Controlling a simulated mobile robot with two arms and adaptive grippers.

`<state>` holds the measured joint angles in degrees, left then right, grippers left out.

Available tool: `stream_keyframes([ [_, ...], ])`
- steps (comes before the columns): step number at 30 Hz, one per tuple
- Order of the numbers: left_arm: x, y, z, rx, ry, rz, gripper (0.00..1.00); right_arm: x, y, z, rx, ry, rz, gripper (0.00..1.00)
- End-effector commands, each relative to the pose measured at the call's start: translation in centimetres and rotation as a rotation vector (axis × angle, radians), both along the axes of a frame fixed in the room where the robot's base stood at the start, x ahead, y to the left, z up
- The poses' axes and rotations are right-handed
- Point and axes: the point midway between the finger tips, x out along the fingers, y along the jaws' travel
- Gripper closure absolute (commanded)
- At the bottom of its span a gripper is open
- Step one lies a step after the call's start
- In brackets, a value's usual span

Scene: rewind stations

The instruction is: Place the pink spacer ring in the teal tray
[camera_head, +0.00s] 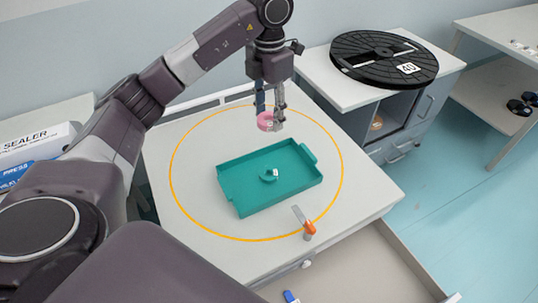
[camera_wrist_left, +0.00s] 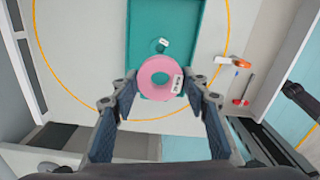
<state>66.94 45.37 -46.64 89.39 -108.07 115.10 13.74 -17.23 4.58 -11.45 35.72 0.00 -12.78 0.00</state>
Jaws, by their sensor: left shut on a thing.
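The pink spacer ring (camera_head: 266,121) is held in my left gripper (camera_head: 270,112), above the table just behind the far edge of the teal tray (camera_head: 240,204). In the left wrist view the pink ring (camera_wrist_left: 145,76) sits between the fingertips of my left gripper (camera_wrist_left: 160,84), with a small white label on its face. It overlaps the near end of the teal tray (camera_wrist_left: 195,30) in that view. The tray lies on the table inside an orange circle and holds a small teal piece with a white tag (camera_head: 269,175). My right gripper is not in view.
An orange-handled tool (camera_head: 308,228) lies near the table's front edge, right of the tray. A large black reel (camera_head: 384,58) rests on a cabinet at the back right. A sealer box (camera_head: 35,150) stands at the left. An open drawer (camera_head: 345,268) is below the front edge.

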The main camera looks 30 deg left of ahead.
Motion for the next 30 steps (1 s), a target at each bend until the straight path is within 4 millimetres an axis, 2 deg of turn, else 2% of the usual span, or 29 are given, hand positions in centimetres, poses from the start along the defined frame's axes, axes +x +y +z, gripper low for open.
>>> stream_keyframes([
  [5, -0.1, -0.1, -2.7, -0.002, 0.008, 0.016, 0.82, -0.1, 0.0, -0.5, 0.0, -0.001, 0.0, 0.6],
  [13, -0.2, -0.1, -9.1, -0.005, 0.009, 0.015, 0.82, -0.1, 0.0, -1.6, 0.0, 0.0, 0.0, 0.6],
  [18, -0.2, 0.0, -12.9, -0.001, 0.009, 0.016, 0.82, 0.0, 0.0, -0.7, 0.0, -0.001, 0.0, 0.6],
  [21, -0.2, 0.0, -14.5, 0.0, 0.006, 0.016, 0.82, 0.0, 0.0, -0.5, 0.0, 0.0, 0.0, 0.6],
  [30, -0.2, 0.0, -17.1, -0.001, 0.006, 0.014, 0.82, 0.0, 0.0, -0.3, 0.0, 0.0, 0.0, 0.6],
])
